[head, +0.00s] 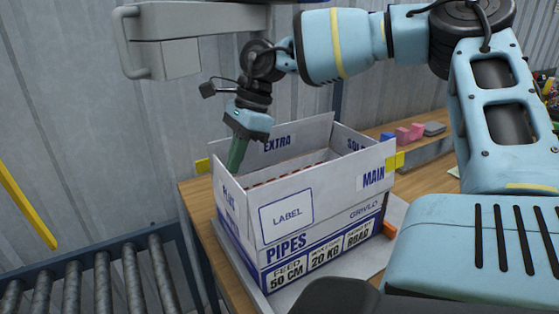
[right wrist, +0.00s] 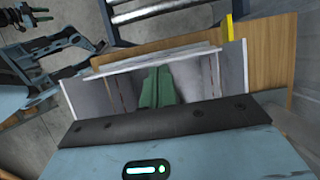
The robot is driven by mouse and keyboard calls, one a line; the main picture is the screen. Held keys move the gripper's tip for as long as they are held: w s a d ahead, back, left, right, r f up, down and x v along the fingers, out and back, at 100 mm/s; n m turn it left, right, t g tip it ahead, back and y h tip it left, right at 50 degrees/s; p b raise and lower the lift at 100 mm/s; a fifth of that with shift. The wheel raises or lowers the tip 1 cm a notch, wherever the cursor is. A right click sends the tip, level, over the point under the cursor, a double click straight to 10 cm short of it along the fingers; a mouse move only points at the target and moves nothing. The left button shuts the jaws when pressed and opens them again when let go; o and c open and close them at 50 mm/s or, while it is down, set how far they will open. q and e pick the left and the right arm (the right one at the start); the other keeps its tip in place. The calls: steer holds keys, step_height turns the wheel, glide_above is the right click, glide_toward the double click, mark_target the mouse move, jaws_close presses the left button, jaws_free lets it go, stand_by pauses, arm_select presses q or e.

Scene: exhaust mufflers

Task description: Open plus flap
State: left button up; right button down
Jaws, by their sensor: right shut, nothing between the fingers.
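An open cardboard box (head: 285,235) marked PIPES stands on the table. Its plus flap (head: 230,205), on the left side with partly readable lettering, stands up, roughly upright. In the right wrist view the plus flap (right wrist: 120,67) runs as a pale edge across the far end of the box. My right gripper (head: 236,160) points down at the box's left end, just inside that flap. Its green fingers, also in the right wrist view (right wrist: 157,80), are shut and empty. I cannot tell whether they touch the flap. I cannot make out my left gripper.
The extra flap (head: 306,137) at the back and the main flap (head: 372,178) at the right stand raised. Reddish contents show inside the box. A roller conveyor (head: 103,280) lies at the left. Pink blocks (head: 404,135) sit on the wooden table (head: 438,160) behind the box.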

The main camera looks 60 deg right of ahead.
steer(key=shift+r, duration=0.2)
arm_select(q)
steer(key=shift+w+a+r, duration=0.1)
steer(key=shift+r, duration=0.1)
arm_select(e)
steer(key=shift+a+r, duration=0.1)
steer(key=shift+r, duration=0.55)
arm_select(q)
steer(key=shift+p, duration=0.3)
